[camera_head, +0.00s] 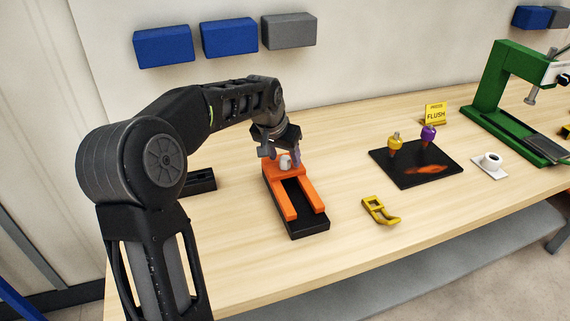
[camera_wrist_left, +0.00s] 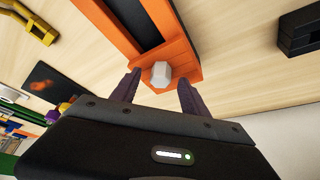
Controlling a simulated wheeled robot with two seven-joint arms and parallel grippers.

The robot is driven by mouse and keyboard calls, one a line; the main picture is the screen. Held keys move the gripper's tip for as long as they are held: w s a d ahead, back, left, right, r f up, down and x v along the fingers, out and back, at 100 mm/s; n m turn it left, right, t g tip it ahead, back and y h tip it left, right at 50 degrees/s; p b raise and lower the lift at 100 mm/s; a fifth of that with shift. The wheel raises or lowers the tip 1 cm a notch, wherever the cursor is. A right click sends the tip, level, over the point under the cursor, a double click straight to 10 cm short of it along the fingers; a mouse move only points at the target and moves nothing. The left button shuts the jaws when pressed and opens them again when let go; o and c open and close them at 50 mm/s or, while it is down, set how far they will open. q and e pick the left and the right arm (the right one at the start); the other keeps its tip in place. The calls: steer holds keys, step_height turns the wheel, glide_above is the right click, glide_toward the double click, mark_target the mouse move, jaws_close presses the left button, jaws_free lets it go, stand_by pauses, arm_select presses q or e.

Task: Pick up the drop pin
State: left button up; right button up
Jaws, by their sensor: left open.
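The drop pin looks to be the small pale grey peg (camera_head: 285,162) standing at the back end of the orange U-shaped fixture (camera_head: 280,199). In the left wrist view the peg's faceted head (camera_wrist_left: 160,74) shows just beyond and between my fingertips, on the orange part (camera_wrist_left: 190,62). My left gripper (camera_head: 281,155) is open above the back of the fixture, with its fingers on either side of the peg. In the left wrist view my left gripper (camera_wrist_left: 158,88) holds nothing. I cannot tell whether a finger touches the peg. My right gripper is out of view.
A yellow clip-like part (camera_head: 380,210) lies right of the fixture. A white holder (camera_head: 489,166) and a green press (camera_head: 500,90) stand farther right. A black block (camera_head: 200,182) lies left. The front table is clear.

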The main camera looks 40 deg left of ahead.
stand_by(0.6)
arm_select(q)
jaws_close()
stand_by(0.4)
